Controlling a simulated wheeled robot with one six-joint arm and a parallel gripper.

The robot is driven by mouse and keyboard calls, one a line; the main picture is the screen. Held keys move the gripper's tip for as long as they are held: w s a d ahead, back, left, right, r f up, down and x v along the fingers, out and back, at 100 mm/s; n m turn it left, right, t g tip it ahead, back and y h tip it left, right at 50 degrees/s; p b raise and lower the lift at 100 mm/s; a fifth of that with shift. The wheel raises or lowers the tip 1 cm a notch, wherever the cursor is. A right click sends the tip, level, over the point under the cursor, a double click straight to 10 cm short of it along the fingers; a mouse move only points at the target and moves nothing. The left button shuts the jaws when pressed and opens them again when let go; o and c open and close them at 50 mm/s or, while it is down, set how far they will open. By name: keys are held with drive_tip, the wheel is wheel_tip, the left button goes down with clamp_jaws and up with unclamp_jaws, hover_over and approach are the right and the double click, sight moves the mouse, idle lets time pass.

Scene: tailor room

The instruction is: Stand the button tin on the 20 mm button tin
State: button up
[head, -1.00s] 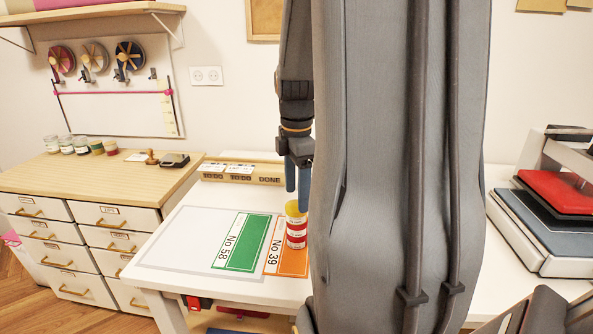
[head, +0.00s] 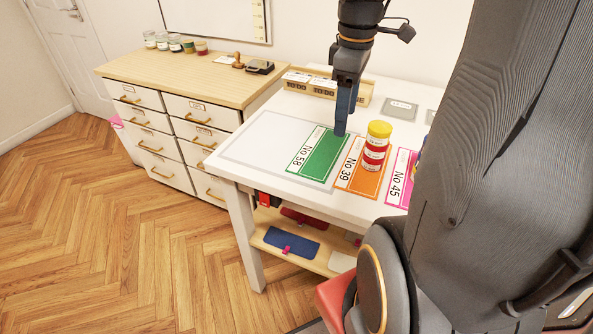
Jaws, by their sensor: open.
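A yellow-topped column with red and white bands (head: 376,146) stands upright on the orange No 39 card. It looks like button tins stacked one on another, but the seam between them is hard to make out, and I cannot read which is the 20 mm tin. My gripper (head: 345,122) points down just left of the column, over the upper right part of the green No 58 card. Its blue fingers nearly overlap in this view. It is open, holds nothing visible and appears apart from the column.
On the white table (head: 250,178) lie the green card (head: 318,152), the orange card (head: 352,182) and a pink No 45 card (head: 401,178). A wooden box (head: 325,86) stands behind. Several small jars (head: 175,43) stand on the drawer cabinet (head: 190,80). My arm hides the right side.

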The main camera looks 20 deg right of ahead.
drive_tip(key=s+a+f+m, duration=0.2)
drive_tip(key=a+f+m, duration=0.2)
drive_tip(key=a, duration=0.3)
drive_tip(key=s+a+f+m, duration=0.2)
drive_tip(key=a+f+m, duration=0.2)
drive_tip(key=a+f, duration=0.2)
drive_tip(key=shift+s+a+m+t, duration=0.3)
drive_tip(key=shift+a, duration=0.7)
